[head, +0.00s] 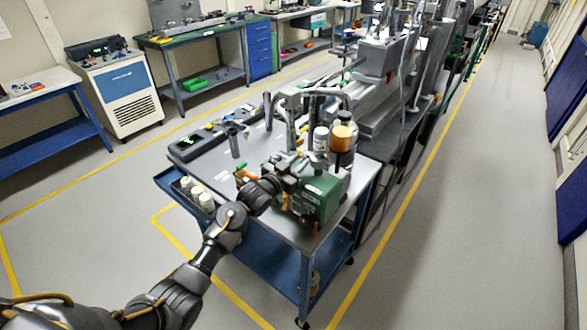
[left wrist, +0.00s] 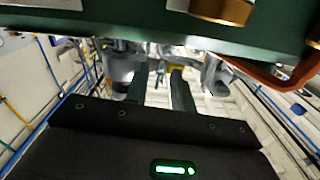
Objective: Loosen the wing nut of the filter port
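A green pump body (head: 319,196) sits at the front of the grey-topped cart (head: 213,172). In the left wrist view a green housing (left wrist: 120,22) fills the top, with a brass cylinder (left wrist: 222,10) on it. My left gripper reaches in from the lower left, close against metal fittings (head: 289,166) on the pump's left. Its fingers (left wrist: 160,84) stand apart, with pale background between them. Grey metal parts (left wrist: 121,68) show beyond them. I cannot pick out the wing nut or filter port for sure. My right gripper is not in view.
White bottles (head: 206,201) stand in a bin on the cart's left side. An orange curved part (left wrist: 272,72) hangs right of my fingers. The floor left of the cart is clear.

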